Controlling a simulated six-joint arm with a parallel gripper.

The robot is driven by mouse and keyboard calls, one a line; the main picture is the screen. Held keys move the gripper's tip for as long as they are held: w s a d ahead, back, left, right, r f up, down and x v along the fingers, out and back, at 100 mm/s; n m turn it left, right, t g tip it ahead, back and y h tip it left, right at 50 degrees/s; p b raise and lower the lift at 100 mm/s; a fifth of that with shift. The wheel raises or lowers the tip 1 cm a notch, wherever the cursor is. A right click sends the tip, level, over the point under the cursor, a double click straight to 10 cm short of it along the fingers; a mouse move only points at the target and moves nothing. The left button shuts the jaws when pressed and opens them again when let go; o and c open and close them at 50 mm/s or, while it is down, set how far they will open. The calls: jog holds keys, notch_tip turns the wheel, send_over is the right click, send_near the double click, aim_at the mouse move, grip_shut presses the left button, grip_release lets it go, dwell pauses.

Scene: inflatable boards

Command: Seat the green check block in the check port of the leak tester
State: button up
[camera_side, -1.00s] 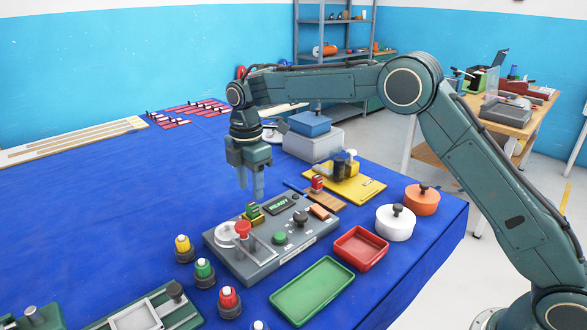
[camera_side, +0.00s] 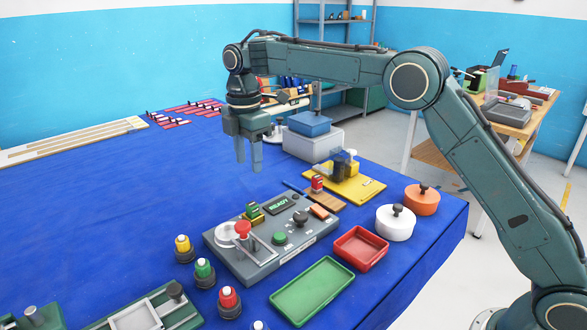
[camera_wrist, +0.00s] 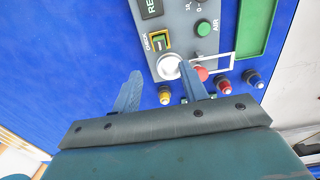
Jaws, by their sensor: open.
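The grey leak tester (camera_side: 268,223) stands on the blue table with its display lit. The green check block (camera_side: 254,212) sits at the tester's back left edge, in the yellow-rimmed check port. In the wrist view, the green block (camera_wrist: 159,42) shows inside the yellow frame beside the CHECK label on the tester (camera_wrist: 180,36). It looks set within the frame, but its exact depth is hard to tell. My gripper (camera_side: 248,163) is open and empty, in the air above and behind the port. Its two separated fingers also show in the wrist view (camera_wrist: 160,69).
The tester carries a red knob (camera_side: 243,230) and a green button (camera_side: 280,239). Yellow, green and red-topped fittings stand in front. A red tray (camera_side: 361,249), a green tray (camera_side: 313,291) and a yellow plate (camera_side: 366,190) lie to the right.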

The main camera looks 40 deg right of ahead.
jog(key=s+d+r+m+t, duration=0.1)
jog(key=s+d+r+m, duration=0.4)
jog(key=s, duration=0.4)
jog(key=s+d+r+m+t, duration=0.2)
jog(key=s+d+r+m, duration=0.15)
jog(key=s+r, duration=0.4)
jog(key=s+d+f+m+t, duration=0.1)
jog(key=s+f+m, duration=0.3)
jog(key=s, duration=0.7)
jog(key=s+d+f+m+t, duration=0.1)
jog(key=s+f+m, duration=0.3)
jog(key=s, duration=0.7)
jog(key=shift+s+d+f+m+t, duration=0.3)
jog(key=shift+s+d+f+m, duration=0.1)
jog(key=shift+d+m, duration=0.4)
